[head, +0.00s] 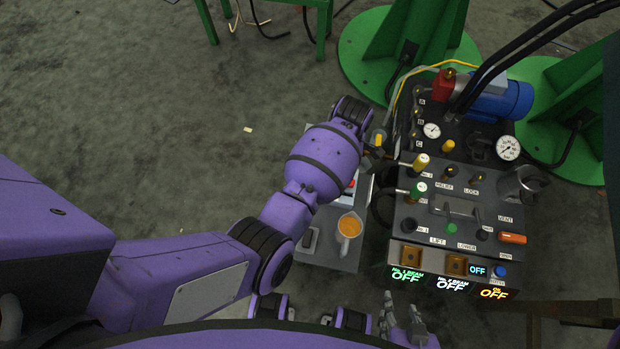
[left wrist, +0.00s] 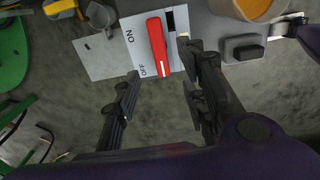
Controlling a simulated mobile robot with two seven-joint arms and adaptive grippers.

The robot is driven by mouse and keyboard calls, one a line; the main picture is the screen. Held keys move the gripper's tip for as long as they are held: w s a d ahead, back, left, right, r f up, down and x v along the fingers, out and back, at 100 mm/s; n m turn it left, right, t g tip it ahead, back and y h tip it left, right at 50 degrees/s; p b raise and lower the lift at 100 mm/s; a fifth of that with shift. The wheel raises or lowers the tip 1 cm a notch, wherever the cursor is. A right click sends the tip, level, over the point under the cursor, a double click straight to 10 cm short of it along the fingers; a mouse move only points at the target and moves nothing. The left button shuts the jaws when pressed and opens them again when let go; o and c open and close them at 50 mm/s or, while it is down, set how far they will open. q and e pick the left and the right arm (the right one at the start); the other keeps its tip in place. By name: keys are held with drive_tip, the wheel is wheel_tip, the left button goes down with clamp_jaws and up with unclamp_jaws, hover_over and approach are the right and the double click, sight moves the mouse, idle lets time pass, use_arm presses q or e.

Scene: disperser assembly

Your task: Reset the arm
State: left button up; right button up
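A red switch handle (left wrist: 158,45) sits on a white plate marked ON and OFF in the left wrist view. Its long end points to the OFF side. In the head view only a bit of this switch shows (head: 349,187) beside my left forearm, which hides the rest. My left gripper (left wrist: 160,72) has its fingers spread and empty, with the handle's end near the gap between them; contact cannot be told. My left fingers are hidden in the head view. My right gripper (head: 402,308) is at the bottom of the head view, fingers apart, with nothing between them.
A cup with orange contents (head: 349,226) stands on the small grey table (head: 343,262), close to my left arm. The black control panel (head: 412,212) with valves, gauges and a blue motor (head: 500,101) is at right. Green stands are behind. Open floor lies left.

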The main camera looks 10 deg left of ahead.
use_arm(q)
drive_tip(key=shift+r, duration=0.65)
